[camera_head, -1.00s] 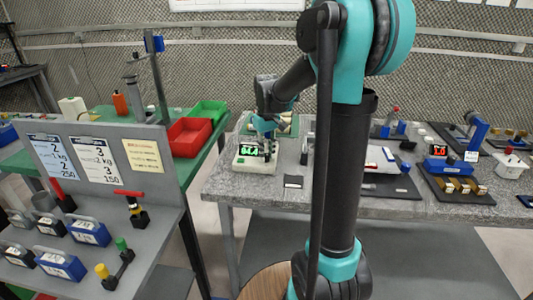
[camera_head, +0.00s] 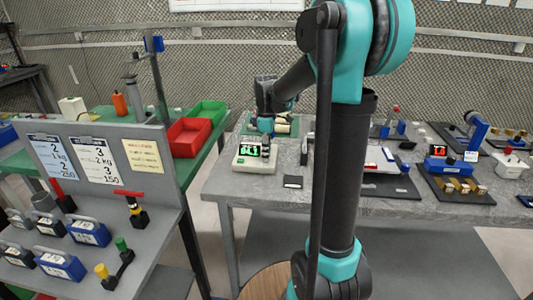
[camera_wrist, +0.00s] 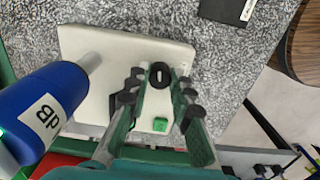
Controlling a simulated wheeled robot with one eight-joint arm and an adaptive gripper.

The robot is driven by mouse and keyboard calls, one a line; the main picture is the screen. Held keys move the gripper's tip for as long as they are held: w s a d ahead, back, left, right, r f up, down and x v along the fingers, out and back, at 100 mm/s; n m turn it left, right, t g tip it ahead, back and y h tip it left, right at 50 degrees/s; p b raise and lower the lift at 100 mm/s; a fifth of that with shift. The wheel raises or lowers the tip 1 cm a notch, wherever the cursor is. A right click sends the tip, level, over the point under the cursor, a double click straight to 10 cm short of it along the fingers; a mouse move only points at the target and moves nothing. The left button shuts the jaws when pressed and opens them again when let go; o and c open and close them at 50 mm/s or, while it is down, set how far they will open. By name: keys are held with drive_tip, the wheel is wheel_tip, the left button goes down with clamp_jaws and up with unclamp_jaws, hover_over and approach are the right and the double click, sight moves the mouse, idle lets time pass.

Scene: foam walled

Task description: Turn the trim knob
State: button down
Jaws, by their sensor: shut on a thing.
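The trim knob (camera_wrist: 159,75) is round and black with a white mark, on the top of a pale box. In the wrist view it sits between the fingertips of my gripper (camera_wrist: 160,84), which is shut on it. In the head view the pale box (camera_head: 254,165) stands on the grey bench with a lit green display (camera_head: 247,150); its digits are too small to read surely. My gripper (camera_head: 266,145) shows small and dark over the box's right part.
A small black plate (camera_head: 293,182) lies right of the box on the grey bench (camera_head: 240,195). Red (camera_head: 188,137) and green bins stand to the left.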

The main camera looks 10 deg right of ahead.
drive_tip(key=shift+n, duration=0.7)
drive_tip(key=c, duration=1.3)
unclamp_jaws()
drive_tip(key=shift+c, duration=0.2)
wheel_tip(320, 180, up, 12)
